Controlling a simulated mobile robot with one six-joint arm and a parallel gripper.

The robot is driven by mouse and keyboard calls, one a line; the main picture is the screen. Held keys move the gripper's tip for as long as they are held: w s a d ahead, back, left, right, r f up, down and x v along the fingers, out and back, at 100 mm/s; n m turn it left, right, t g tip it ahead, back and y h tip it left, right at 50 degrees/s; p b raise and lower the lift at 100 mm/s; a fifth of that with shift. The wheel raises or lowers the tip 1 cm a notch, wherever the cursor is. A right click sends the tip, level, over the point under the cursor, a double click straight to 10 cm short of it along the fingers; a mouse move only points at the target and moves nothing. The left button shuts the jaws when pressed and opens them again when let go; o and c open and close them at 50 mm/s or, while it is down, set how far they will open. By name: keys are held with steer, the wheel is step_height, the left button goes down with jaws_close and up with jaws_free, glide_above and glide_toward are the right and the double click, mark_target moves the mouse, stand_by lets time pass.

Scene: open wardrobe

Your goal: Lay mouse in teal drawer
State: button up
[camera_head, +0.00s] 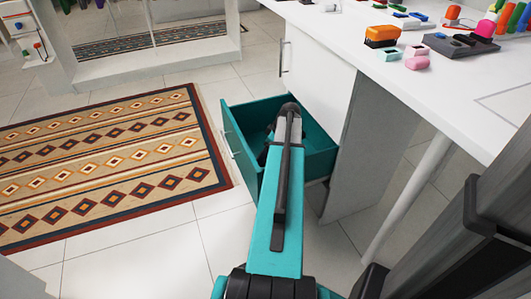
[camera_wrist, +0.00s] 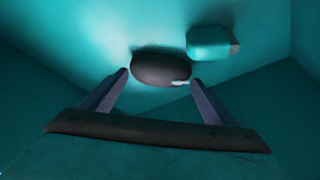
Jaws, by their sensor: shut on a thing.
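The teal drawer (camera_head: 318,163) is pulled out of the white cabinet under the desk in the head view. My arm reaches down into it, and its end hides part of the inside. In the wrist view, a dark rounded mouse (camera_wrist: 158,62) sits between the tips of my gripper (camera_wrist: 159,80). My gripper is shut on the mouse, inside the drawer. The teal drawer walls (camera_wrist: 50,65) fill the wrist view around it. I cannot tell whether the mouse touches the drawer floor.
A teal block with a grey end (camera_wrist: 210,43) lies in the drawer beside the mouse. The white desk (camera_head: 470,90) above holds several small items, including an orange one (camera_head: 381,36). A patterned rug (camera_head: 110,160) covers the floor left of the drawer. A desk leg (camera_head: 410,190) stands at the right.

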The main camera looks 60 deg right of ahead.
steer(key=shift+f, duration=0.15)
steer(key=o, duration=1.2)
steer(key=shift+c, duration=0.2)
steer(key=p+v, duration=0.3)
steer(key=v, duration=0.9)
